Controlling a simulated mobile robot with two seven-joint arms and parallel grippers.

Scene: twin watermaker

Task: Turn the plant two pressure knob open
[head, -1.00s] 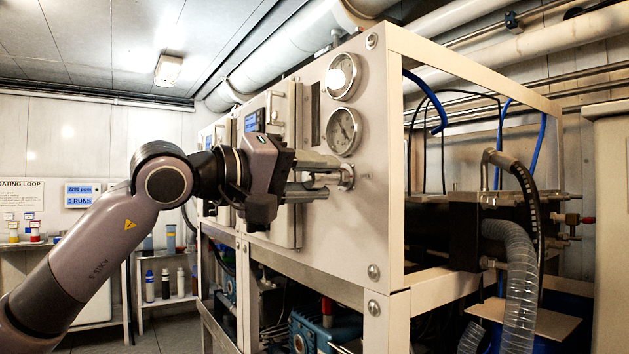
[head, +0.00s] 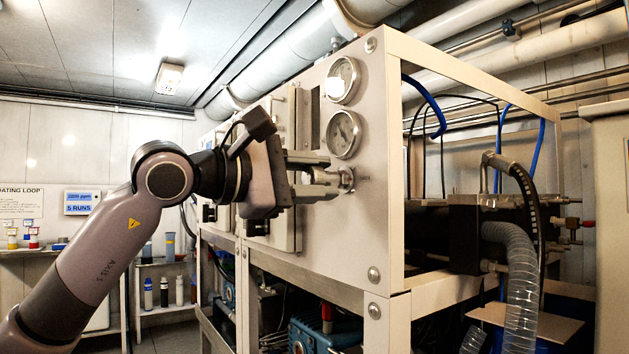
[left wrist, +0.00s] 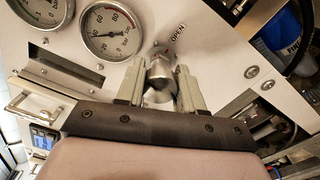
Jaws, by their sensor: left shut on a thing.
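The pressure knob (left wrist: 159,72) is a silvery metal knob on the white front panel (head: 345,240), below two round gauges. An "OPEN" label (left wrist: 177,31) is printed beside it in the left wrist view. My left gripper (head: 335,177) is shut on the knob, with one finger on each side of it; its fingers also show in the left wrist view (left wrist: 160,88). In the head view the fingers hide part of the knob. My right gripper is in neither view.
The upper gauge (head: 342,80) and lower gauge (head: 343,134) sit above the knob. An open frame with black hoses and a clear ribbed hose (head: 515,280) stands to the right. A shelf with bottles (head: 163,290) is at the left back.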

